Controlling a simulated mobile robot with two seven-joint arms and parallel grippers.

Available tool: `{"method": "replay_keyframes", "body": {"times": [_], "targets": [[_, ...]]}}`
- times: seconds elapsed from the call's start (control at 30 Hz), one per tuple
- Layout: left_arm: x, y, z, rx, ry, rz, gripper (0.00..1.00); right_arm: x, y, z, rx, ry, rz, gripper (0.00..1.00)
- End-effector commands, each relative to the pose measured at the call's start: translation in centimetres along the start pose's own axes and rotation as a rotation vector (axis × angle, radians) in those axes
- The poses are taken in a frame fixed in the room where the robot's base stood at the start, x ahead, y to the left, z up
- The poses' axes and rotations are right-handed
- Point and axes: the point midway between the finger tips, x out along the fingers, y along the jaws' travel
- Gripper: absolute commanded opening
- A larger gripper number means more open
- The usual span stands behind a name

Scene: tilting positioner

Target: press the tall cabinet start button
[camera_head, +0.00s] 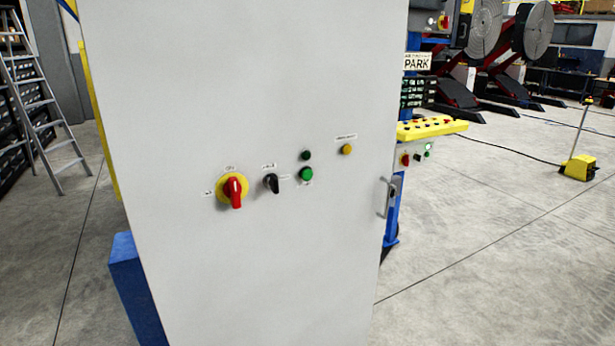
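The tall light-grey cabinet (260,90) fills the middle of the head view, its front facing me. A bright green round button (306,174) sits right of centre on the door, with a small label below it. A dark green round piece (305,155) is just above it. To the left are a black rotary switch (271,183) and a red handle on a yellow disc (233,190). A yellow-orange round piece (346,149) is up to the right. The labels are too small to read surely. Neither of my grippers shows in this view.
A door handle (389,196) sticks out at the cabinet's right edge. A blue block (137,290) stands at its lower left. A yellow control panel (432,129) is behind it on the right. A ladder (38,100) stands far left. The concrete floor at right is largely clear.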

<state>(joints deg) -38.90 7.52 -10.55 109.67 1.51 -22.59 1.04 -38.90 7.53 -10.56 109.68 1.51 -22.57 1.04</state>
Motion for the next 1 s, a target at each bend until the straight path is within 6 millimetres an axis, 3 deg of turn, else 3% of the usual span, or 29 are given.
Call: {"method": "replay_keyframes", "body": {"times": [0.2, 1.0], "targets": [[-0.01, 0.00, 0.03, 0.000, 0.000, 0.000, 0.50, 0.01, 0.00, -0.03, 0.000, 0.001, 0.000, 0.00], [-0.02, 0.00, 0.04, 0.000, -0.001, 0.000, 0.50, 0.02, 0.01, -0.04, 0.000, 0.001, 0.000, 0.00]]}}
